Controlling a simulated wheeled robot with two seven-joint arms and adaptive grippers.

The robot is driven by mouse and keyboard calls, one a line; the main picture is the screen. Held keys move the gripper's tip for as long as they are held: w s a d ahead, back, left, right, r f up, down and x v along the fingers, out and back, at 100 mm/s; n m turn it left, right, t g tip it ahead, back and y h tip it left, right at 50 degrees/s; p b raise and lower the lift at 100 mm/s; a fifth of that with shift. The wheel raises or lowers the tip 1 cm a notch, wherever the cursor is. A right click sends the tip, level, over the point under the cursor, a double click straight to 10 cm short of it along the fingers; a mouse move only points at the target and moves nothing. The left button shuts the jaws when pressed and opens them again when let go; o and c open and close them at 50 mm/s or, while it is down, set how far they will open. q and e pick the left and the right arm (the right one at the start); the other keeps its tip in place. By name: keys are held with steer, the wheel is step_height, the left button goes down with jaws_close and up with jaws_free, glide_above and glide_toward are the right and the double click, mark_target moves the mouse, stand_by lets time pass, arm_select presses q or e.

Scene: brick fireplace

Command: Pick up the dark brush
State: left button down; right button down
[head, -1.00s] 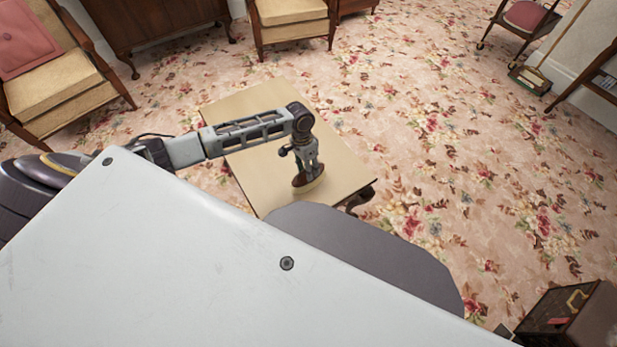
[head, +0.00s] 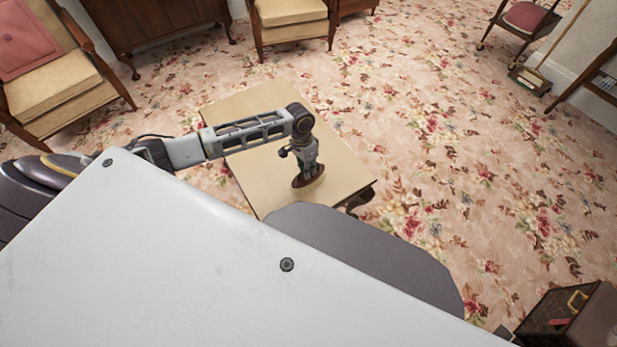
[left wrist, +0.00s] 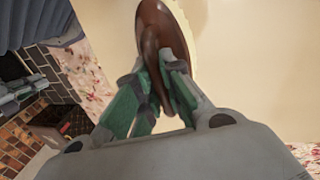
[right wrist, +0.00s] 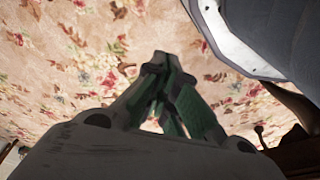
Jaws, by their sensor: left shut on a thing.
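The dark brush (head: 309,187) is a reddish-brown oval piece with a raised handle, on the small pale wooden table (head: 240,110) near its front right corner. My left gripper (head: 308,174) reaches down onto it from above. In the left wrist view, the green-padded fingers (left wrist: 164,78) are shut on the handle of the brush (left wrist: 153,30), one on each side. The brush looks to be on the tabletop; I cannot tell any gap beneath it. My right gripper (right wrist: 160,65) shows only in the right wrist view, its fingertips together, empty, above the floral carpet.
The rest of the tabletop is clear. An armchair (head: 58,80) stands at the left, with another chair (head: 290,22) and a dark wooden cabinet (head: 155,25) at the back. A brown case (head: 570,315) is at the lower right. Open carpet lies right of the table.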

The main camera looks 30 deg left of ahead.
arm_select(q)
steer(key=shift+r, duration=0.2)
